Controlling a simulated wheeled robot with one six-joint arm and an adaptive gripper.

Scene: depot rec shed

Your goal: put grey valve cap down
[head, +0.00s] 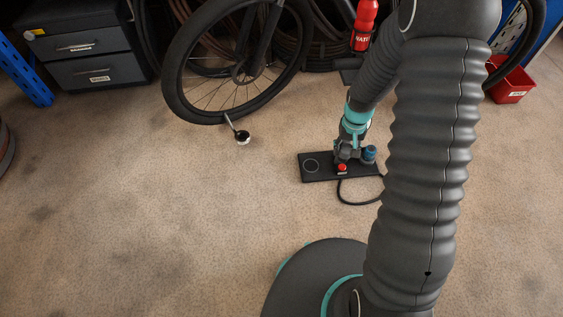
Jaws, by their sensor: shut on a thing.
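My gripper (347,156) is low over the dark flat pad on the floor, right of the bicycle wheel. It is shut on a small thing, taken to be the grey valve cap. The cap is too small and too hidden by the fingers to make out. The dark pad (323,174) has a pale ring outline on its left part, which is empty. A small red piece (342,168) with a pale base shows just below the gripper, at the pad's front edge. I cannot tell whether the held thing touches the pad.
A black hose (357,203) curves from the pad. A red bottle (364,24), drawers (88,57) and red bin (510,86) stand farther back. Carpet at left is clear.

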